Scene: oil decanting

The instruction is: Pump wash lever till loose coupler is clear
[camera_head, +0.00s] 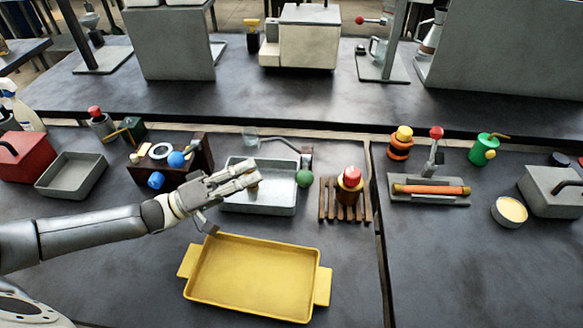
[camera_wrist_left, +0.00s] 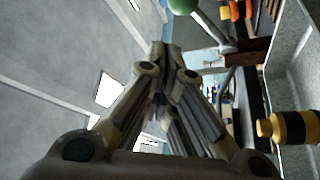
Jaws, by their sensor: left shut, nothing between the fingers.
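The wash lever has a green ball knob (camera_head: 304,178) at the right end of a grey metal wash basin (camera_head: 262,208). The knob also shows at the top of the left wrist view (camera_wrist_left: 183,6). A coupler with yellow and black bands (camera_wrist_left: 290,128) lies inside the basin in the left wrist view; in the head view it is mostly hidden behind my fingers. My left gripper (camera_head: 250,172) reaches over the basin's left part. It is shut and empty, with its fingertips apart from the knob. My right gripper is not in view.
A yellow tray (camera_head: 258,278) lies in front of the basin. A wooden rack (camera_head: 328,212) with a red-topped item (camera_head: 350,178) stands to the right. A dark brown box with blue knobs (camera_head: 196,152) stands to the left. The bench front right is clear.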

